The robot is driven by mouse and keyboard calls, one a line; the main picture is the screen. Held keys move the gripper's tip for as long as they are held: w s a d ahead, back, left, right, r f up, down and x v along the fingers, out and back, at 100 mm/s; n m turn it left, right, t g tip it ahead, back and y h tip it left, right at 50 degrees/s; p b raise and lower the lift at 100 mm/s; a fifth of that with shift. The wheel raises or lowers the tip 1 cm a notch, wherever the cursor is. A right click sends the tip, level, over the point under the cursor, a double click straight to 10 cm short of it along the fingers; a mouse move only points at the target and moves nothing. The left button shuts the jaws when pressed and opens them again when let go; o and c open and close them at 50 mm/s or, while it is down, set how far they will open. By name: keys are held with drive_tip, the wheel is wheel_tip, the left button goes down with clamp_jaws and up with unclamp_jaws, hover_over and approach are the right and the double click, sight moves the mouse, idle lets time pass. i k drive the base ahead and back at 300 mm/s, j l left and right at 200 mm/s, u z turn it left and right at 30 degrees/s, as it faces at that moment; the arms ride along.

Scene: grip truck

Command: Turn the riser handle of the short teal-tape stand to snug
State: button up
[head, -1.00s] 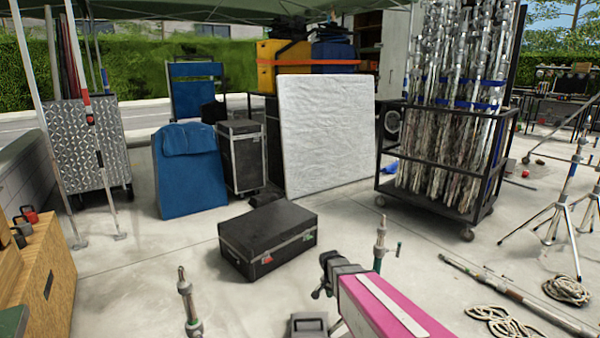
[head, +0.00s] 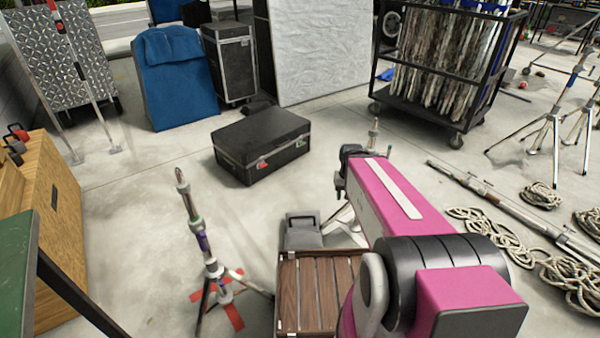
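Two light stands are close by in the head view. The left stand (head: 200,243) is upright with spread legs, a purple band and a little green on its column; its feet are by red tape on the floor. The other stand (head: 375,132) is mostly hidden behind my pink arm; its metal top and part of a leg show. I cannot tell for sure which one has the teal tape, and no riser handle is clear. The dark end of my arm, with my gripper (head: 343,180), is just left of the partly hidden stand. Its fingers are too small to read.
A black case (head: 262,143) lies on the floor ahead. Coiled ropes (head: 500,238) and a long pole (head: 500,200) lie at right. A wooden cabinet (head: 55,240) stands at left. Concrete between the left stand and the case is clear.

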sight(388, 152)
drive_tip(key=k+l, duration=0.15)
drive_tip(key=k, duration=0.25)
drive_tip(key=k+l, duration=0.15)
drive_tip(key=k, duration=0.25)
drive_tip(key=i+l+u, duration=0.2)
drive_tip(key=l+u, duration=0.15)
drive_tip(key=l, duration=0.75)
drive_tip(key=i+l+u, duration=0.1)
drive_tip(key=l+u, duration=0.3)
drive_tip(key=l, duration=0.75)
drive_tip(key=l+u, duration=0.35)
drive_tip(key=l, duration=0.75)
drive_tip(key=k, duration=0.05)
